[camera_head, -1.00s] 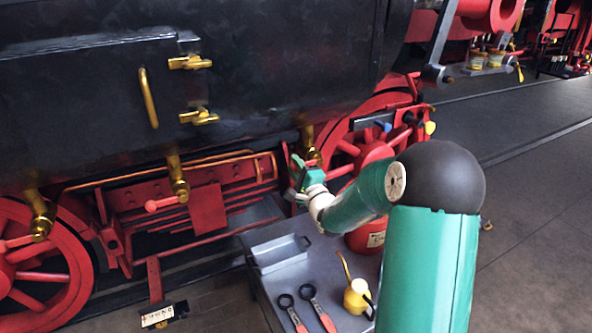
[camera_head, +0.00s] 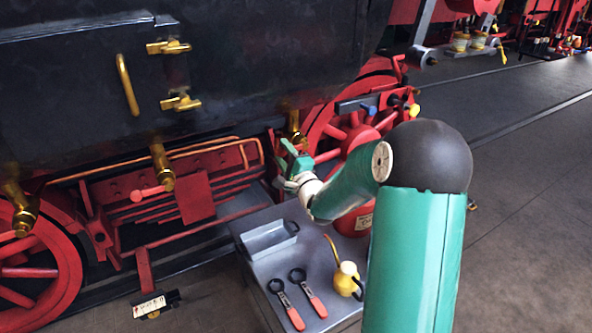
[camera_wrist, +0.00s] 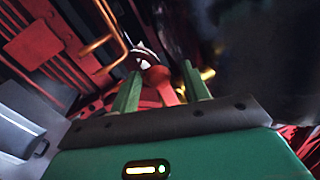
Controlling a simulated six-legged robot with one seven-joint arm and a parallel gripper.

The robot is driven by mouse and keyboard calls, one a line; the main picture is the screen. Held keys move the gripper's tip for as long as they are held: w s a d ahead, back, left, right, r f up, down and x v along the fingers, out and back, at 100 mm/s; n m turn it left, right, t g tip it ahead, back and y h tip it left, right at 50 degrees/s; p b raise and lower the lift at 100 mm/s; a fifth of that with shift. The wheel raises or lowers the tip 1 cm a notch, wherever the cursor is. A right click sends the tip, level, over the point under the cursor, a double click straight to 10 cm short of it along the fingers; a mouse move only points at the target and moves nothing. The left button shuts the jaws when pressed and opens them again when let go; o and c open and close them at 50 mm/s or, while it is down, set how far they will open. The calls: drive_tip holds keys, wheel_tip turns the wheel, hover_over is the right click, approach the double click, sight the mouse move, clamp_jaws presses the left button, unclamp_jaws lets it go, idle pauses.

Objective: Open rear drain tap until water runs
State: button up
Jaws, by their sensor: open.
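Brass drain taps hang in a row under the dark tank: one at the left (camera_head: 20,207), one in the middle (camera_head: 162,168) with a red lever (camera_head: 147,193), and one at the right (camera_head: 292,122). I cannot tell which is the rear one. My gripper (camera_head: 288,160) is just below the right tap, its green jaws apart. In the wrist view my open gripper (camera_wrist: 162,82) has a red rounded part (camera_wrist: 156,76) beyond and between its fingertips, perhaps the tap's lever. Contact cannot be told. A brass part (camera_wrist: 207,73) shows to its right. No running water is visible.
A grey cart (camera_head: 256,275) below my arm carries a metal tray (camera_head: 270,240), two red-handled ring tools (camera_head: 309,293) and a yellow oil can (camera_head: 346,280). A red container (camera_head: 352,222) stands behind my arm. Red wheels flank the taps. Floor at the right is clear.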

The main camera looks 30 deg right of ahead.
drive_tip(key=s+f, duration=0.2)
drive_tip(key=s, duration=1)
drive_tip(key=shift+d+f, duration=0.2)
drive_tip(key=shift+d, duration=0.2)
